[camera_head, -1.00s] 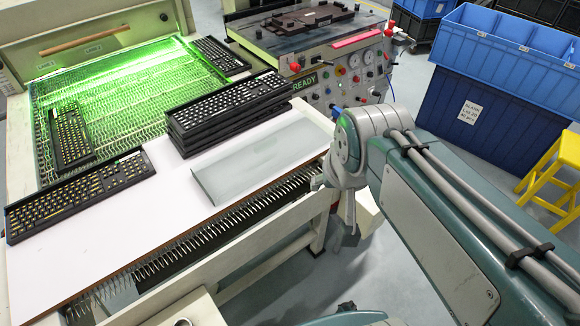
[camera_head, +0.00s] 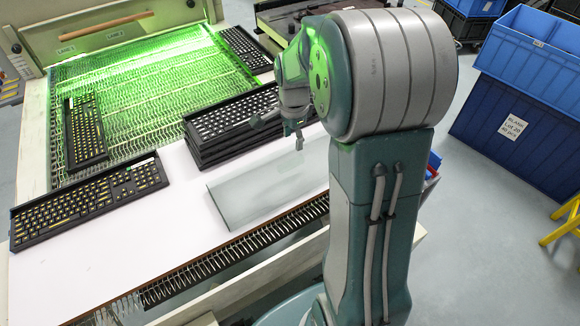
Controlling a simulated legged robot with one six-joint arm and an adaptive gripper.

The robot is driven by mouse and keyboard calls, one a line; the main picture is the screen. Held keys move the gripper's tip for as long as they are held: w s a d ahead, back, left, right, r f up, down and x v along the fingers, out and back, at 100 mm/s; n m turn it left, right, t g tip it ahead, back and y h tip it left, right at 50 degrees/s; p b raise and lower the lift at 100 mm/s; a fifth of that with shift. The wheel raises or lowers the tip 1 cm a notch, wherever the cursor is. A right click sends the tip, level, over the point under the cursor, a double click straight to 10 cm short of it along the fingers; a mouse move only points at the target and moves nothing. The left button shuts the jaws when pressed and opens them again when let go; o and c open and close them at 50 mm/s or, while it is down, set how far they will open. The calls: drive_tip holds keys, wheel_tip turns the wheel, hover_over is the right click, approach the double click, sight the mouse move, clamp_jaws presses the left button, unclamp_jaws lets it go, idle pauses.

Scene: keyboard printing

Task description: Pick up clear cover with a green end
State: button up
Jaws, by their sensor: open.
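The clear cover (camera_head: 255,196) is a flat, pale, see-through sheet lying on the white work table, close to the table's front edge. I cannot make out a green end on it. My gripper (camera_head: 293,139) is open and points down above the back right part of the cover, beside the keyboard stack. It looks empty and apart from the cover, but its exact height is hard to judge. My arm hides what lies just right of the cover.
A stack of black keyboards (camera_head: 230,122) stands right behind the cover. Another keyboard (camera_head: 90,198) lies left on the white table (camera_head: 120,252). Two more lie by the green-lit mesh conveyor (camera_head: 150,95). Blue crates (camera_head: 505,90) stand at right. The table's front left is clear.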

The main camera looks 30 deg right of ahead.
sight(290, 161)
drive_tip(key=f, duration=0.9)
drive_tip(key=shift+w+a+f, duration=0.1)
drive_tip(key=shift+a+f, duration=0.15)
drive_tip(key=shift+f, duration=0.1)
clamp_jaws()
